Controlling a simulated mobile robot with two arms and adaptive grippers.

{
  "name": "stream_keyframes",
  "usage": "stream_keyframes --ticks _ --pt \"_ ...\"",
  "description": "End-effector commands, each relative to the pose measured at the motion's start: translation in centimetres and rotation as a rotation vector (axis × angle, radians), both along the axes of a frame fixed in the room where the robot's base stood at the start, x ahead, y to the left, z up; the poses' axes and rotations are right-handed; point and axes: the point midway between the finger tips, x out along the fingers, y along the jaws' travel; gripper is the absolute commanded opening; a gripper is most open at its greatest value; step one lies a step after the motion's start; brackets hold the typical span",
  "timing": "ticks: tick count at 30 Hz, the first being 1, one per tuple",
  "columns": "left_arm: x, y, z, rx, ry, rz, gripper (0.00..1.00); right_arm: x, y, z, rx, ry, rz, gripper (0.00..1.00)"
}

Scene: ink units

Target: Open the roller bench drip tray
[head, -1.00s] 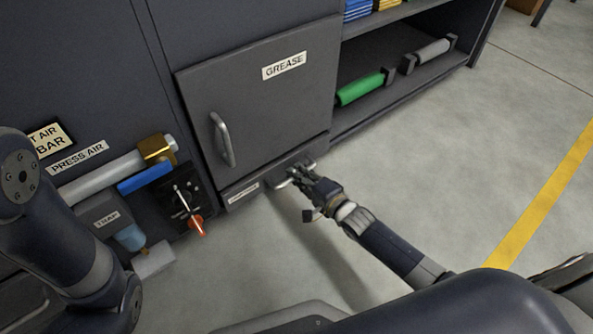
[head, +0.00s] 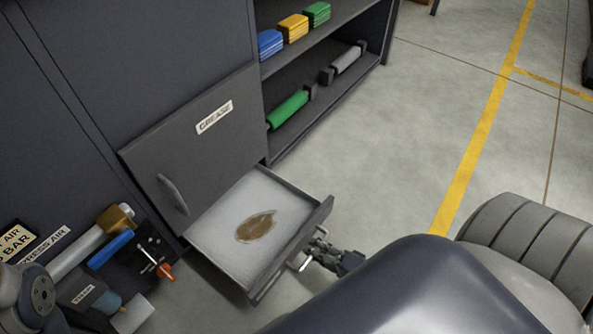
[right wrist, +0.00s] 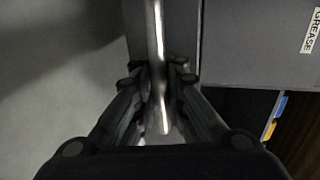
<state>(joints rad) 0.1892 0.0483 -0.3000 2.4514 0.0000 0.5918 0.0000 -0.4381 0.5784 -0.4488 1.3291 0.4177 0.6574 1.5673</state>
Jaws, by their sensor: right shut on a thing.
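The drip tray (head: 215,232) is a low grey drawer under the grease cabinet door, pulled well out of the bench. Its pale floor shows, with a brown stain (head: 256,226) on it. My right gripper (head: 312,252) is at the tray's front, partly hidden behind my own body. In the right wrist view my right gripper (right wrist: 158,90) is shut on the bright bar of the tray handle (right wrist: 155,40), which runs between its fingers. My left gripper is not in view; only part of my left arm shows at the lower left.
The grease door (head: 195,150) above the tray is shut. An open shelf holds a green roller (head: 288,110) and a grey roller (head: 347,60). An air pipe and a red-handled valve (head: 165,271) are left of the tray. The floor (head: 390,150) to the right is clear.

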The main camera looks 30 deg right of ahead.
Motion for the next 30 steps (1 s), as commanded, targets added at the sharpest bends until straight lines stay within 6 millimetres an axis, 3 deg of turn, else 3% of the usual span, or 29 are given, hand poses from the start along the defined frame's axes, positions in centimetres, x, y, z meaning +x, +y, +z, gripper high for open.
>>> stream_keyframes --ticks 6,18,21,22,30 --pt "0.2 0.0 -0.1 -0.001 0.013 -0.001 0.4 -1.7 -0.7 0.2 0.001 -0.005 -0.001 0.0" --pt "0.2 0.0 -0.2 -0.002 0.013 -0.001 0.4 -2.0 -0.8 0.2 0.001 -0.005 0.0 0.0" --pt "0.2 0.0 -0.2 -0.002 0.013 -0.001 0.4 -2.0 -0.8 0.1 0.001 -0.005 0.0 0.26" --pt "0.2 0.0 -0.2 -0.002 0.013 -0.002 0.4 -2.0 -0.8 0.1 0.0 -0.004 0.0 0.31" --pt "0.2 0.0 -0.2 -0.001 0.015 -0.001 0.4 -2.0 -0.8 0.1 0.001 -0.003 0.0 0.31"
